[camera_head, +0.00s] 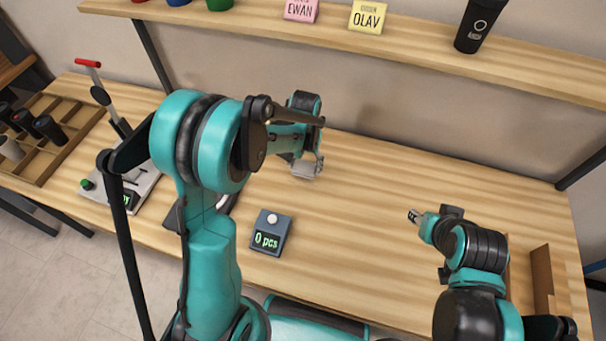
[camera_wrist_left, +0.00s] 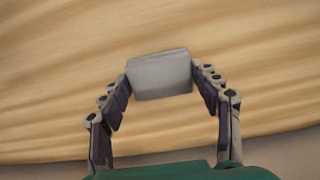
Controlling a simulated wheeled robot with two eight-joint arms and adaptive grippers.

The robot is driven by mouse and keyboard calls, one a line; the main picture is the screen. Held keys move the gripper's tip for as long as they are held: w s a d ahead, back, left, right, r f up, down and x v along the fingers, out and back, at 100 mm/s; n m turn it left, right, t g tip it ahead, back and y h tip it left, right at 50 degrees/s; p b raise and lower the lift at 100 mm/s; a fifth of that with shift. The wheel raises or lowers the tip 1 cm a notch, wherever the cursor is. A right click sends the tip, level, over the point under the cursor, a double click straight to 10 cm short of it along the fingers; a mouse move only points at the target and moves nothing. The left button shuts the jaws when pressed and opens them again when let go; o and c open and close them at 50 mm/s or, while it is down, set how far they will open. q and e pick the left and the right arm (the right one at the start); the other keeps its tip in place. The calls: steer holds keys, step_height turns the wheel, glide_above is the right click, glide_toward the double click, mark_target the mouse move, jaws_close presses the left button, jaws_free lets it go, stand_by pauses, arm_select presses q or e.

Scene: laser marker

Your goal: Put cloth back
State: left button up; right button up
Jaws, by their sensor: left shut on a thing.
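My left gripper (camera_head: 307,158) is shut on a small light-grey piece, which looks like the folded cloth (camera_head: 304,170), above the middle of the wooden table (camera_head: 375,190). In the left wrist view the grey cloth (camera_wrist_left: 160,77) sits between the two fingertips of the gripper (camera_wrist_left: 160,70), with wood behind it. My right gripper (camera_head: 416,217) is over the right part of the table; I cannot tell whether it is open or shut.
A counter box reading "0 pcs" (camera_head: 271,233) stands near the front edge. A lever press (camera_head: 125,185) and a divided wooden tray (camera_head: 62,135) with dark cups are at the left. A shelf (camera_head: 420,38) with name cards (camera_head: 368,17) and a black tumbler (camera_head: 479,25) runs along the back.

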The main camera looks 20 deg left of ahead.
mark_target(303, 172)
arm_select(q)
steer(key=shift+w+a+f, duration=0.1)
steer(key=shift+a+f, duration=0.1)
steer(key=shift+a, duration=0.05)
steer(key=shift+f+b, duration=0.95)
steer(key=shift+f, duration=1)
steer(key=shift+f, duration=0.1)
steer(key=o, duration=1.2)
